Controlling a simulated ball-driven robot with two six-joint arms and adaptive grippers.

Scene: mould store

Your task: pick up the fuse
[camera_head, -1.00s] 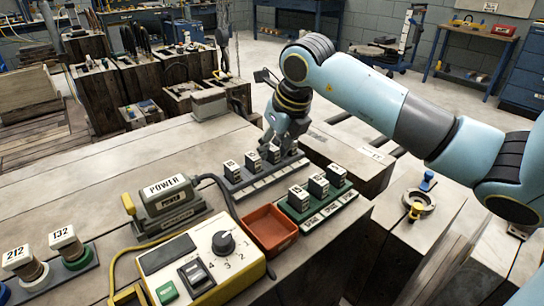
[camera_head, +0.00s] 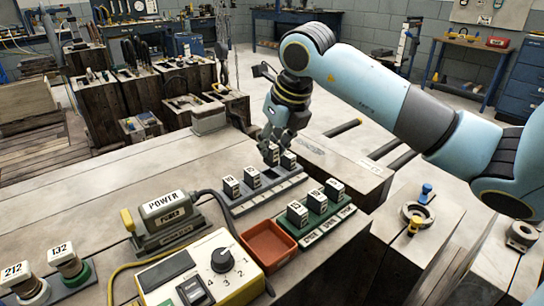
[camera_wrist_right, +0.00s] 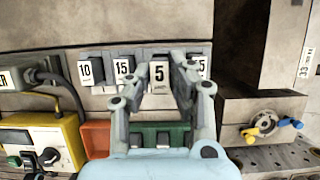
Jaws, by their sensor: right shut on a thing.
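My right gripper (camera_head: 271,145) is shut on a dark fuse with a white label (camera_head: 271,154). It holds the fuse upright, a little above the grey rack (camera_head: 262,196). In the right wrist view the label of this fuse (camera_wrist_right: 159,76) reads 5, and it lies between the two fingers (camera_wrist_right: 162,68). A fuse marked 10 (camera_head: 231,187), a fuse marked 15 (camera_head: 252,177) and another fuse (camera_head: 288,161) stand in the grey rack. The last one's label is partly hidden by a finger in the wrist view. My left gripper is not in view.
A green rack (camera_head: 318,223) with several fuses and a red-brown tray (camera_head: 270,246) are in front of the grey rack. A yellow-framed meter (camera_head: 240,284) and a POWER unit (camera_head: 168,218) with a cable stand to the left.

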